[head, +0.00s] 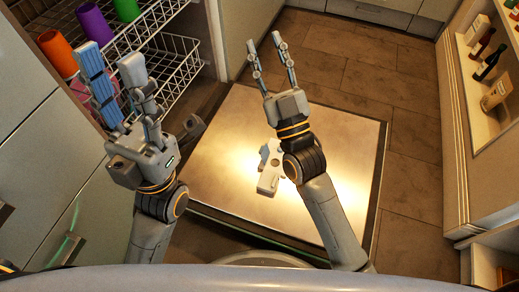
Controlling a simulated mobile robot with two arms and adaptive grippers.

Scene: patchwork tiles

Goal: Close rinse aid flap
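The dishwasher door (225,142) lies folded down flat, its metal inner face up and brightly lit. A pale grey dispenser (267,182) sits near its middle, with a small raised piece at its upper end that looks like the rinse aid flap (268,152). My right wrist hides the dispenser's right side, and I cannot tell the flap's exact angle. My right gripper (266,46) is open and empty, beyond the dispenser towards the far edge of the door. My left gripper (111,56) is open, left of the door in front of the racks, well away from the dispenser.
Wire racks (178,62) stand out at the upper left, holding an orange cup (56,50), a purple cup (93,22) and a green cup (126,8). Cabinet fronts (45,165) line the left. Shelves with bottles (490,62) stand at right. Tiled floor (405,125) right of the door is clear.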

